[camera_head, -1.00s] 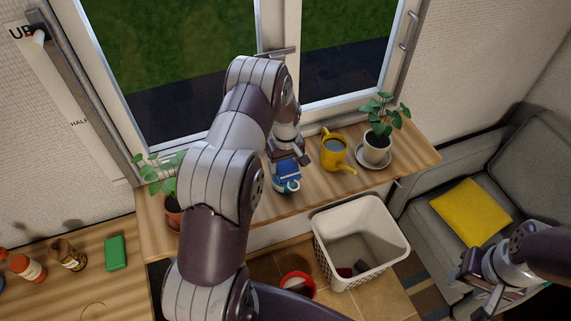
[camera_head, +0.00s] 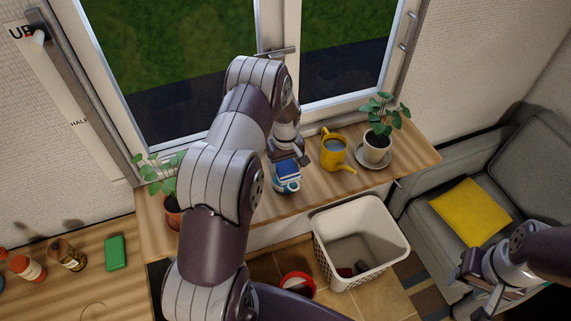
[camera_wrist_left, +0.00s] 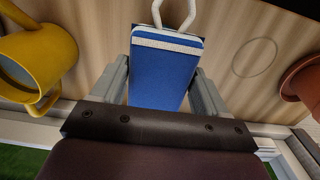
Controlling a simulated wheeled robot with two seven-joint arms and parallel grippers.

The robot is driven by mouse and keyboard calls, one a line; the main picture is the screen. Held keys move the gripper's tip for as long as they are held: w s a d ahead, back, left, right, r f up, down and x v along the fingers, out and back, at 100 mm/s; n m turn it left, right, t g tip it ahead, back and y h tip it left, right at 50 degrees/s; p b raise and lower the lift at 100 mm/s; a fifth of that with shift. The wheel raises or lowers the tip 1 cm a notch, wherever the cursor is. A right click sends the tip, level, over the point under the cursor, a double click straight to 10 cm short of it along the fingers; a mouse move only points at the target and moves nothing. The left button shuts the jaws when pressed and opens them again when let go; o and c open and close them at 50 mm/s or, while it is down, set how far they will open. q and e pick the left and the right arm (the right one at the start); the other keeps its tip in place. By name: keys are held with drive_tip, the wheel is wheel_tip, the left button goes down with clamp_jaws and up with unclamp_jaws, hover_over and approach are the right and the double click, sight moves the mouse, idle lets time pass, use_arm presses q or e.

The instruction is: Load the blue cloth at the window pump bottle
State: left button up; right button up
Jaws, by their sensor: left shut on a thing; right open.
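The blue cloth (camera_wrist_left: 163,72), a flat blue piece with a white band at one end, is between the fingers of my left gripper (camera_wrist_left: 162,85) in the left wrist view. In the head view the cloth (camera_head: 288,170) is small, below my left gripper (camera_head: 288,158) over the window sill. A white and blue object (camera_head: 287,185) sits directly under it, and its white loop (camera_wrist_left: 176,14) shows past the cloth in the wrist view. It may be the pump bottle; the cloth hides most of it, and I cannot tell whether they touch. My right gripper (camera_head: 475,275) is open at the lower right.
Another potted plant (camera_head: 172,212) is to the left. A white basket (camera_head: 325,250) and a red-rimmed bucket (camera_head: 299,284) are below.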

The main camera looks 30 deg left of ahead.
sight(285, 166)
use_arm(q)
wheel_tip(285, 166, up, 7)
drive_tip(key=p, duration=0.4)
drive_tip(key=shift+p, duration=0.3)
drive_tip(key=shift+f, duration=0.1)
